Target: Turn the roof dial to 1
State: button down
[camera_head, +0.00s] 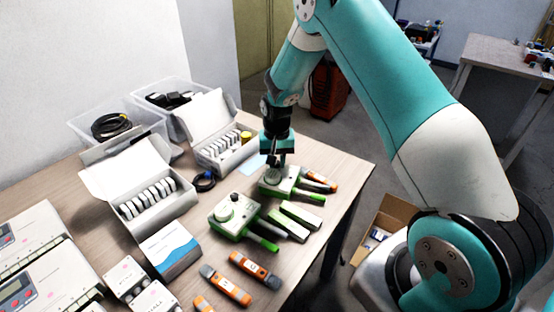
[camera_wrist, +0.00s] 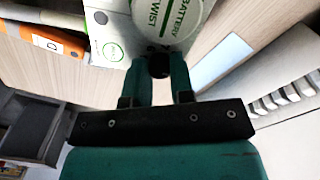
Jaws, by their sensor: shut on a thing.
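A green and white sensor unit (camera_head: 268,187) stands on the table under my gripper (camera_head: 278,160). In the wrist view, the unit's white top (camera_wrist: 108,38) carries a large round cap (camera_wrist: 170,14) lettered "BATTERY TWIST" and a small round green label. My gripper (camera_wrist: 158,68) is shut on a small dark round knob (camera_wrist: 159,66) at the edge of the unit, which looks like the roof dial. The fingers stand on either side of it. Its number marks cannot be read, and the fingers hide part of it.
A second green and white unit (camera_head: 237,215) stands close by. Orange and grey tools (camera_head: 225,285) lie near the front, and another (camera_head: 320,180) lies beside the held unit. Open white boxes (camera_head: 150,195) and clear bins (camera_head: 110,125) fill the left and back.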

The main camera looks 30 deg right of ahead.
dwell(0.3)
jog(key=c, duration=1)
grip_release()
jog(key=shift+o, duration=0.2)
notch_tip(320, 180, up, 18)
jog(key=shift+f+b, duration=0.25)
jog(key=shift+b, duration=0.1)
jog(key=s+a+r+n+y+p, duration=0.1)
jog(key=s+a+r+n+y, duration=0.1)
jog(key=s+a+r+n, duration=0.65)
jog(key=s+a, duration=0.2)
jog(key=s, duration=0.4)
jog(key=s+a+r+n+y+p, duration=0.1)
jog(key=s+a, duration=0.3)
jog(key=s, duration=0.4)
jog(key=s+a+r+n+y, duration=0.1)
jog(key=s+a+n, duration=0.2)
jog(key=s, duration=0.5)
jog(key=shift+a+r, duration=0.3)
jog(key=shift+a, duration=0.3)
